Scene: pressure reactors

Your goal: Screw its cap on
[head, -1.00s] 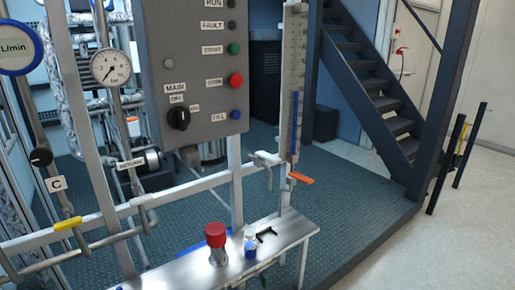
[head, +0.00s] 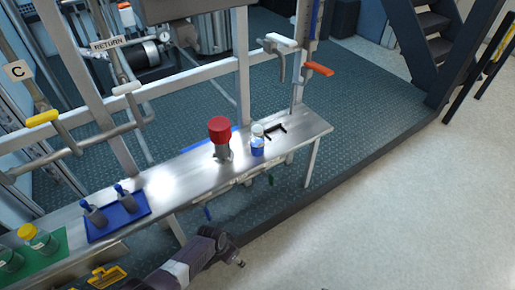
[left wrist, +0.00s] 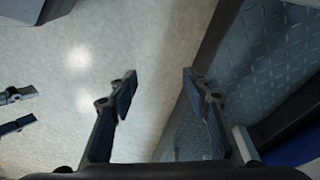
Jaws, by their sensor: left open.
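A small clear bottle (head: 257,145) with blue liquid and a pale top stands upright on the steel bench. I cannot tell whether that pale top is a loose cap. In the left wrist view my left gripper (left wrist: 158,90) is open and empty, with floor and platform edge beyond its fingers. My right gripper (left wrist: 20,110) shows at that view's left edge, its fingers apart with nothing seen between. A dark arm of mine (head: 205,255) is in front of the bench in the head view, apart from the bottle.
A red-topped metal fitting (head: 219,132) stands just left of the bottle; a black bracket (head: 276,131) is at its right. A blue tray (head: 128,212) holds two grey pieces. Pipes with handles run behind. Floor in front is open.

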